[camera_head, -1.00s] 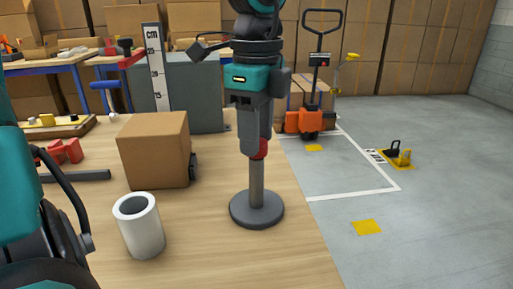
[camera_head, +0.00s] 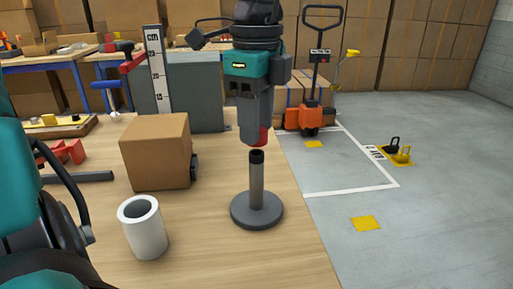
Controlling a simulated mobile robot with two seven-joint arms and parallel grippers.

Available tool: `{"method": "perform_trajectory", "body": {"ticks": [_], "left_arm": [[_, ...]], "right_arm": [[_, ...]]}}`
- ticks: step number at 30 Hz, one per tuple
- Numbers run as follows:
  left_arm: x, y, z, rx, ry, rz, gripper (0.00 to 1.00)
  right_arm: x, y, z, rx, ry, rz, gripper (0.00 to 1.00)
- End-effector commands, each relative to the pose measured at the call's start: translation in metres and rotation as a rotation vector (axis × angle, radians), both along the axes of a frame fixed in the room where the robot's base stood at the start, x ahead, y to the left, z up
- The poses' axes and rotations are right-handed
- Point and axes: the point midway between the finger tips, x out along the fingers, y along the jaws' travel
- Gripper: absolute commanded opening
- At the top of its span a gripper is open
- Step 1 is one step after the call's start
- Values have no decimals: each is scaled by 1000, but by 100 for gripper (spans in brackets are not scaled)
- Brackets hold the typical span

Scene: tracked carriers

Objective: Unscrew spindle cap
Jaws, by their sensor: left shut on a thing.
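The spindle is a grey upright post (camera_head: 257,185) on a round dark base (camera_head: 257,211), standing on the wooden bench. Its narrower black top end (camera_head: 257,156) is bare. My left gripper (camera_head: 257,132) comes down from above, pointing downward, and is shut on the red spindle cap (camera_head: 263,137). The cap is mostly hidden between the fingers. It is just above the post's top, with a small gap, so cap and post look apart. My right gripper is not in view.
A white hollow cylinder (camera_head: 143,228) and a cardboard box (camera_head: 156,152) stand left of the spindle on the bench (camera_head: 215,265). A grey block (camera_head: 195,95) with a cm scale (camera_head: 157,70) stands behind. The bench's right edge is close to the base.

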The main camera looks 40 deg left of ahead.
Motion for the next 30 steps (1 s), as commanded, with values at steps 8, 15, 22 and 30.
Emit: {"method": "perform_trajectory", "body": {"ticks": [8,15,22,30], "left_arm": [[0,0,1,0,0,0,10],[0,0,11,-1,-1,0,10],[0,0,30,0,0,-1,10],[0,0,36,0,0,-1,10]], "right_arm": [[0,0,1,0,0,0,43],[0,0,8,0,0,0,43],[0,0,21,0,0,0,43],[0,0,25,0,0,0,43]]}}
